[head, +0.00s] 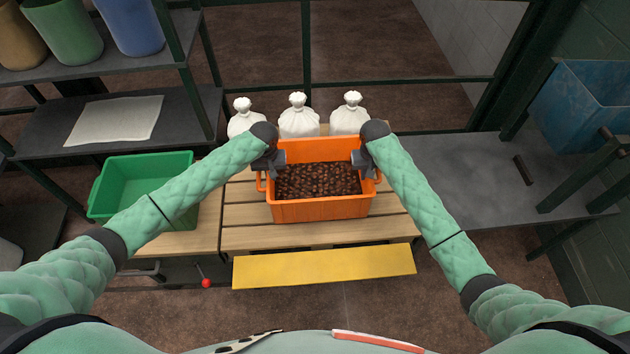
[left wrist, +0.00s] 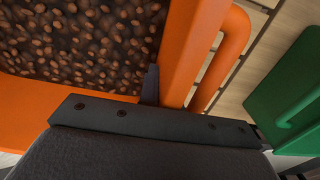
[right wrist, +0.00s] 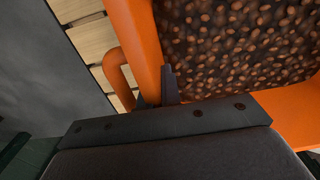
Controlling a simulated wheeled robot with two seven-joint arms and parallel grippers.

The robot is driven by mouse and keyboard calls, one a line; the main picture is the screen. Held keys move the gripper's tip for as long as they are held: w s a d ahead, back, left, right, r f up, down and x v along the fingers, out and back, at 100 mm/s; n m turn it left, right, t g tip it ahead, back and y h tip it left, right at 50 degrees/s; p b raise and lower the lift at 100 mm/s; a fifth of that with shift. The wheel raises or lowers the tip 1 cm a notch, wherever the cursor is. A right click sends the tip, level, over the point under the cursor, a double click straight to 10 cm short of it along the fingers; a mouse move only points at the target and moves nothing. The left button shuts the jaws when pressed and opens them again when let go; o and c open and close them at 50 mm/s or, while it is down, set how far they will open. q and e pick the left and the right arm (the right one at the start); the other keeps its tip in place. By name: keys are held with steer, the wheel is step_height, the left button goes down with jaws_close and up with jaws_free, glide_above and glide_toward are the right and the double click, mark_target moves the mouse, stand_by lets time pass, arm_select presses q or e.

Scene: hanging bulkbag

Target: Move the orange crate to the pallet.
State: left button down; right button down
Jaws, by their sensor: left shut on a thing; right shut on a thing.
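The orange crate (head: 320,209), full of brown round pieces, is level over the slatted wooden pallet (head: 290,232) in the middle of the head view. I cannot tell whether its bottom touches the slats. My left gripper (head: 272,163) is shut on the crate's left side wall, and my right gripper (head: 361,162) on its right side wall. In the left wrist view one dark finger is inside the wall of the crate (left wrist: 188,55), with the side handle outside. The right wrist view shows the same on the other wall of the crate (right wrist: 138,35).
Three white tied sacks (head: 298,118) stand just behind the crate. A grey table (head: 450,180) with a blue bin (head: 585,95) is at right. A yellow board (head: 325,267) lies along the front.

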mark_target(362, 190)
arm_select(q)
steer(key=shift+a, duration=0.15)
arm_select(e)
steer(key=shift+a, duration=0.1)
arm_select(q)
steer(key=shift+f, duration=0.1)
arm_select(e)
steer(key=shift+f, duration=0.1)
